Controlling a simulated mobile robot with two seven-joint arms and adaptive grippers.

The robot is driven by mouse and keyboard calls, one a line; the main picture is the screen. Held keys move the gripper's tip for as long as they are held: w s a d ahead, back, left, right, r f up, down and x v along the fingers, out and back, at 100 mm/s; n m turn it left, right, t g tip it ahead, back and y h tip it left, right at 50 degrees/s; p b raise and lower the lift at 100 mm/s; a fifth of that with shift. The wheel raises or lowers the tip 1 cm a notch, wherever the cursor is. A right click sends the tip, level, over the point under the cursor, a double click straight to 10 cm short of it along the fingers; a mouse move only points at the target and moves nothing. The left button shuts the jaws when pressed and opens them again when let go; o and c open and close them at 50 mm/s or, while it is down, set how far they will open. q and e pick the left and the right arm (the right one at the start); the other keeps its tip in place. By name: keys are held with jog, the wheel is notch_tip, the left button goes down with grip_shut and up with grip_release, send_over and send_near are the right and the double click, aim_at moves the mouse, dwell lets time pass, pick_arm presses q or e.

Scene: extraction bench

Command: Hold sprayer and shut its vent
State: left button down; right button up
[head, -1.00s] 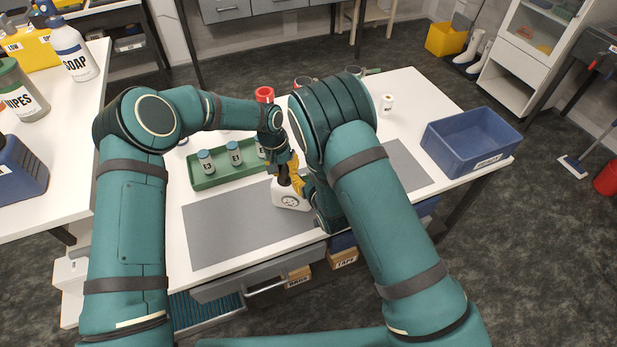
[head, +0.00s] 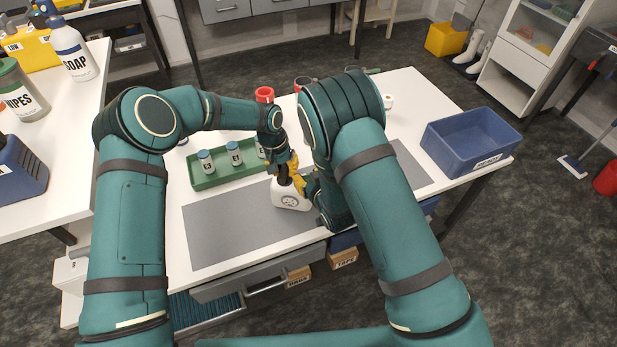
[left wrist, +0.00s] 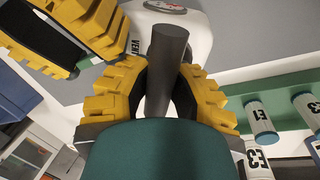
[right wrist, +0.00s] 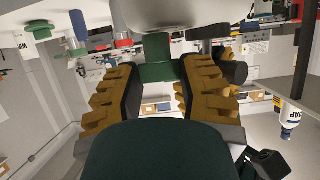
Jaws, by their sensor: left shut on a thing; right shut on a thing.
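The sprayer, a white bottle (head: 289,197) with a round dial-like mark, stands upright on the grey mat at the bench's front. My left gripper (head: 284,172) is shut on its dark upright handle; the left wrist view shows this dark cylinder (left wrist: 167,70) between the yellow fingers. Lettering beginning "VEN" (left wrist: 135,46) shows on the bottle beside it. Whether the vent is fully closed cannot be told.
A green tray (head: 208,183) with several capped tubes lies just left of the sprayer. A red-topped item (head: 264,95) stands behind. A blue bin (head: 470,140) sits at the bench's right end. The grey mat (head: 225,232) is bare at front left.

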pick_arm(q)
jog(key=shift+s, duration=0.1)
pick_arm(e)
jog(key=shift+w+d, duration=0.1)
pick_arm(q)
jog(key=shift+d, duration=0.1)
pick_arm(e)
jog(key=n+y, duration=0.1)
jog(key=n+g+y, duration=0.1)
jog(key=n+y, duration=0.1)
jog(key=shift+w+d+g, duration=0.1)
jog(key=shift+d+g, duration=0.15)
jog(key=shift+g, duration=0.05)
jog(key=n+g+y, duration=0.2)
jog(key=y, duration=0.1)
jog(key=shift+w+n, duration=0.15)
jog(key=shift+n, duration=0.25)
jog(key=n+g+y, duration=0.2)
jog(key=n+g, duration=0.1)
jog(key=shift+w, duration=0.1)
jog(key=shift+n+g+y, duration=0.5)
jog(key=shift+n+g, duration=0.8)
jog(key=o, duration=1.2)
